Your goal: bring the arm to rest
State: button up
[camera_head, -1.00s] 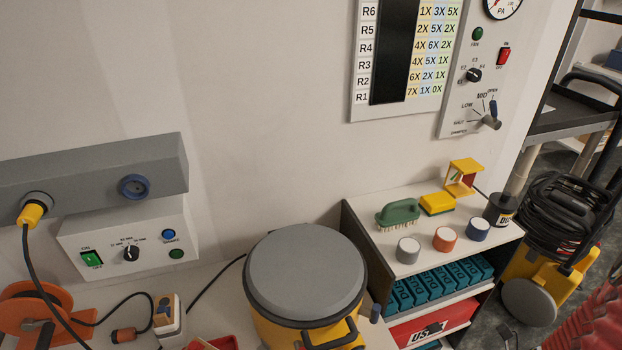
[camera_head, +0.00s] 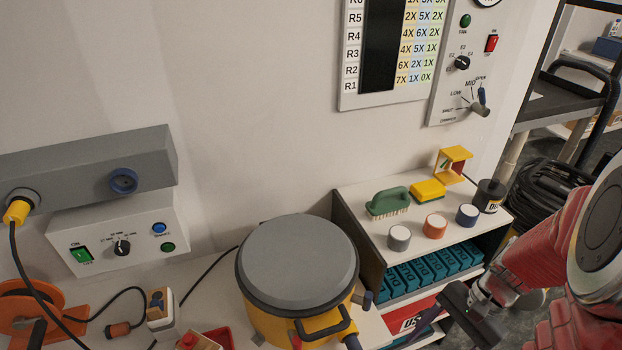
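My red arm (camera_head: 540,255) reaches in from the right edge in the head view. Its end, my gripper (camera_head: 464,312), is a dark shape low in the picture, in front of the right side of the shelf unit. The fingers are small and dark, and I cannot tell whether they are open or shut. I see no object clearly held in it. Part of the arm covers the floor and the equipment at the right.
A yellow drum (camera_head: 297,272) with a grey lid stands left of my gripper. The shelf unit (camera_head: 372,245) carries a green brush (camera_head: 388,202), a yellow sponge (camera_head: 428,190) and several round pots. A black cable coil (camera_head: 541,198) is behind my arm. A dark cart (camera_head: 560,103) stands further back.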

jog(key=w+a+r+n+t+h, duration=0.1)
jog(key=a+r+n, duration=0.4)
jog(key=r, duration=0.5)
jog(key=w+a+r+n+t+h, duration=0.1)
jog(key=a+r+n+t+h, duration=0.3)
jog(key=r, duration=0.6)
jog(key=a+n+t, duration=0.1)
jog(key=n+t, duration=0.1)
jog(key=n, duration=0.1)
jog(key=shift+a+r+t, duration=0.2)
jog(key=shift+r+t, duration=0.1)
jog(key=shift+w, duration=0.15)
dwell(1.4)
